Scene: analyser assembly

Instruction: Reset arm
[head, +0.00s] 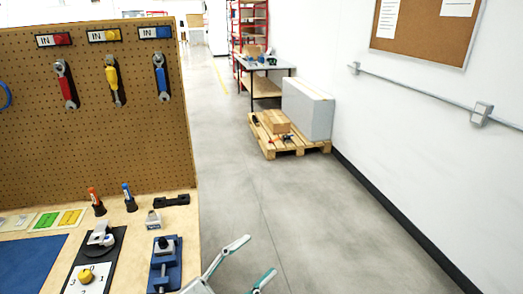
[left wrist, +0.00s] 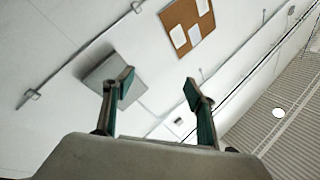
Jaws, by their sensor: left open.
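My left gripper (head: 251,262) shows at the bottom of the head view, to the right of the workbench's edge and over the bare floor. Its two fingers are spread apart with nothing between them. In the left wrist view the fingers of the left gripper (left wrist: 158,88) are also apart and empty, pointing toward the wall and ceiling. My right gripper is in neither view.
The workbench (head: 140,213) on the left holds a blue vise (head: 165,266), a black plate with a yellow knob (head: 86,276) and screwdrivers. A pegboard (head: 95,140) carries wrenches. A pallet (head: 290,148) stands farther back by the wall. The floor (head: 310,215) between is clear.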

